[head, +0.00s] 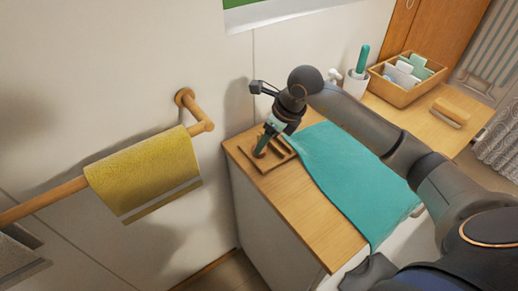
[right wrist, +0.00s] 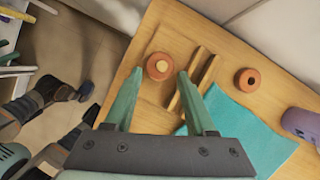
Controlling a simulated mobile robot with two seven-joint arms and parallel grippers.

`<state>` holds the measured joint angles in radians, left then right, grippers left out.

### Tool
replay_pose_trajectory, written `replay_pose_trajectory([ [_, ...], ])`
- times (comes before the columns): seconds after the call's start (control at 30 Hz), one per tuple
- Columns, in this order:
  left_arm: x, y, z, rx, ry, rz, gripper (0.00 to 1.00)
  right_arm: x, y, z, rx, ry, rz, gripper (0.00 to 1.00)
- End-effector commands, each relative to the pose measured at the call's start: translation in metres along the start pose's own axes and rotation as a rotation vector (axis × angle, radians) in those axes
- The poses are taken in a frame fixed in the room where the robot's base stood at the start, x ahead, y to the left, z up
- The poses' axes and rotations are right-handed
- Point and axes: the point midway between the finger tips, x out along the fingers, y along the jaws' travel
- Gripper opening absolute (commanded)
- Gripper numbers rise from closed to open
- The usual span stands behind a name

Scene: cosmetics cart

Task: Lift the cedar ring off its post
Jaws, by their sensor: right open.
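The cedar ring (right wrist: 150,72), reddish brown, sits around a pale wooden post (right wrist: 161,60) in the right wrist view. In the head view a reddish bit of it shows under the gripper (head: 258,155). My right gripper (right wrist: 160,73) is open, its teal fingertips on either side of the ring in the picture. I cannot tell whether they touch it or how far above it they are. The post rises from a wooden tray (head: 262,166) at the counter's left end. My left gripper is not in view.
A second reddish ring (right wrist: 241,86) with a dark hole lies apart, beyond the wooden bars (right wrist: 205,73). A teal cloth (head: 355,180) covers the middle of the counter. A basket (head: 402,94), a white cup (head: 353,88) and a wooden brush (head: 451,112) stand farther back.

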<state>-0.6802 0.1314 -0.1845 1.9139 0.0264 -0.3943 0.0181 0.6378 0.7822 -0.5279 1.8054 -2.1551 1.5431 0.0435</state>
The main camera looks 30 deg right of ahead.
Motion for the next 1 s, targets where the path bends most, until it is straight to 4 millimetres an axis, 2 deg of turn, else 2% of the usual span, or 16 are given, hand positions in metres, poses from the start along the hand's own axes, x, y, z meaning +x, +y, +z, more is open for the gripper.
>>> replay_pose_trajectory([
  [0.1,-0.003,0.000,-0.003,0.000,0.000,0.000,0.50,0.019,0.001,0.002,0.003,0.001,0.003,0.56],
  [0.2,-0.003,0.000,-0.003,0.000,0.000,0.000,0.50,0.029,0.000,0.002,0.004,-0.001,0.001,0.56],
  [0.47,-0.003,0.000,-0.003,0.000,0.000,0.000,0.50,0.033,0.000,0.002,0.002,-0.004,-0.001,0.56],
  [1.0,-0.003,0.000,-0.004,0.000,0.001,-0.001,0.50,0.032,0.000,0.002,0.003,-0.003,-0.001,0.00],
])
